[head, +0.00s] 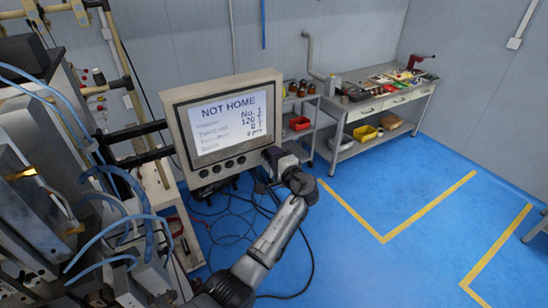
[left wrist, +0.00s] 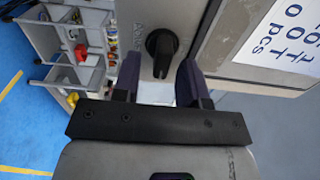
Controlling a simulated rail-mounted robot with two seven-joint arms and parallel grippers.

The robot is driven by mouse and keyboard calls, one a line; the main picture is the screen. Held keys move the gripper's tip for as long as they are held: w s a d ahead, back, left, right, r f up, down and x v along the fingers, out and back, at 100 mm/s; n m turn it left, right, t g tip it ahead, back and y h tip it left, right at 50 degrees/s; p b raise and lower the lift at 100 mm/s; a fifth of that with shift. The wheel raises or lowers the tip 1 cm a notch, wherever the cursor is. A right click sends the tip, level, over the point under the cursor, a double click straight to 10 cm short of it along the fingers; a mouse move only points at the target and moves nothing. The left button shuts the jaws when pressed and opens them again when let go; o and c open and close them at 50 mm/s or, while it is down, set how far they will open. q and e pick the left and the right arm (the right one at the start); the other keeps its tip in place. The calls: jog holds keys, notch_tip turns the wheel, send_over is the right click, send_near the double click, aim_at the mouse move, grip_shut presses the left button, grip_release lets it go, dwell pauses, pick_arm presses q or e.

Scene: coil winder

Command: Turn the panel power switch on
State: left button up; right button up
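The control panel (head: 270,95) is a beige box whose lit screen (head: 221,120) reads "NOT HOME". In the left wrist view, the power switch (left wrist: 162,48) is a black rotary knob on the panel's grey side face, beside a small printed label. The switch is hidden in the head view. My left gripper (head: 276,157) is at the panel's lower right edge. In the left wrist view, its two dark fingers (left wrist: 159,78) are apart, one on each side of the knob's lower part. I cannot tell whether they touch it. My right gripper is not in view.
A workbench (head: 375,101) with tools and a yellow bin (head: 365,133) stands at the back right. A shelf with a red bin (head: 299,123) is behind the panel. Machinery with blue hoses (head: 130,185) fills the left. Cables lie below the panel; the blue floor (head: 400,260) at right is clear.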

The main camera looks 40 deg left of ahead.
pick_arm(q)
jog(key=b+v, duration=0.2)
jog(key=v, duration=1.1)
jog(key=shift+d+b, duration=0.3)
